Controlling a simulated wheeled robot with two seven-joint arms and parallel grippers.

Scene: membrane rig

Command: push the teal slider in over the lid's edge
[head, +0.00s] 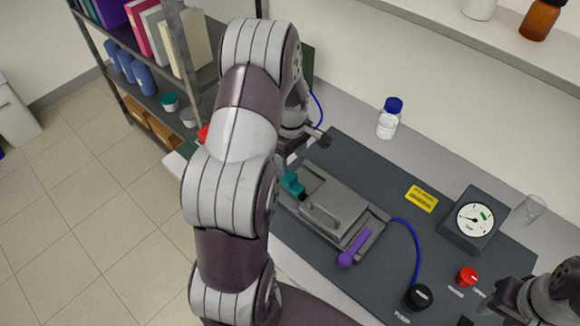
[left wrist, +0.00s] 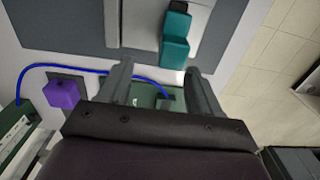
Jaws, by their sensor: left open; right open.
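The teal slider (head: 292,184) sits at the far left edge of the grey rig, beside its flat lid (head: 345,197), which has a bar handle. A purple lever (head: 354,246) is on the rig's near right side. My left gripper (head: 312,140) is behind the slider, partly hidden by my arm. In the left wrist view its two fingers (left wrist: 158,72) are apart with nothing between them. The slider (left wrist: 176,38) lies just beyond the fingertips, nearer the right finger; contact is not visible. My right gripper (head: 488,308) is at the lower right, partly out of view.
A blue hose runs from the rig to a black knob (head: 418,297). A red knob (head: 467,276), gauge (head: 474,218) and yellow label (head: 421,198) are to the right. A bottle (head: 390,120) and beaker (head: 529,209) stand behind. A purple block (left wrist: 62,95) shows in the wrist view.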

